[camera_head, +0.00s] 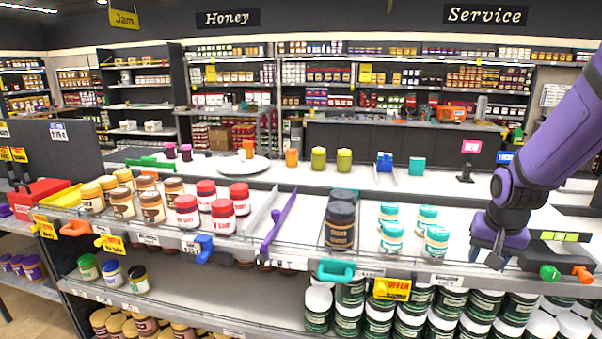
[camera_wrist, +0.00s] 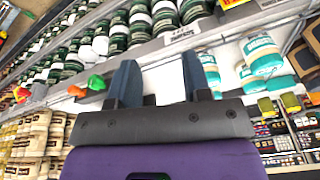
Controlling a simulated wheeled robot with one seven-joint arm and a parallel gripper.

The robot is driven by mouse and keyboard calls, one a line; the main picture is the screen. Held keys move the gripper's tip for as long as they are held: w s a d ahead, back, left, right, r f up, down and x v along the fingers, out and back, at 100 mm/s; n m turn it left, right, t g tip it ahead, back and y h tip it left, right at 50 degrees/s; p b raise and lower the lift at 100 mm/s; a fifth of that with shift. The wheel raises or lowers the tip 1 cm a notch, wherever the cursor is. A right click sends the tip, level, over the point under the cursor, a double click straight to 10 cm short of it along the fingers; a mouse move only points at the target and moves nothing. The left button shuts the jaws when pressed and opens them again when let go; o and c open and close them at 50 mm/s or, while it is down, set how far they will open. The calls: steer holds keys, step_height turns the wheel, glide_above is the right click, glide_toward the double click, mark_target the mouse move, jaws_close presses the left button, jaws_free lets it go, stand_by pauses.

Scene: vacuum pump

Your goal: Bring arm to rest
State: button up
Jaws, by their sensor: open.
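My arm is purple and comes in from the right edge of the head view. My gripper (camera_head: 494,258) hangs low at the right of the upper shelf, right of the white jars with teal labels (camera_head: 391,238). In the wrist view my gripper (camera_wrist: 160,85) shows two dark fingers spread apart with nothing between them. Beyond the fingers are the shelf edge and a price tag (camera_wrist: 181,32). The fingertips look close to the shelf edge; I cannot tell whether they touch it.
Red-lidded jars (camera_head: 218,216), a purple divider (camera_head: 280,222) and dark brown jars (camera_head: 340,226) stand on the upper shelf. Green jars (camera_head: 380,326) fill the lower shelf. Green (camera_head: 549,272) and orange (camera_head: 582,274) handles stick out at right. A white counter (camera_head: 400,181) lies behind.

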steer(key=s+a+r+n+t, duration=0.1)
steer(key=s+a+r+n, duration=0.2)
steer(key=s+a+r, duration=0.3)
steer(key=s+a+r+n+t, duration=0.1)
steer(key=s+a+r+n, duration=0.2)
steer(key=s+r, duration=0.9)
steer(key=a, duration=0.3)
steer(key=shift+s+a+t+y, duration=0.35)
steer(key=shift+t+y, duration=0.05)
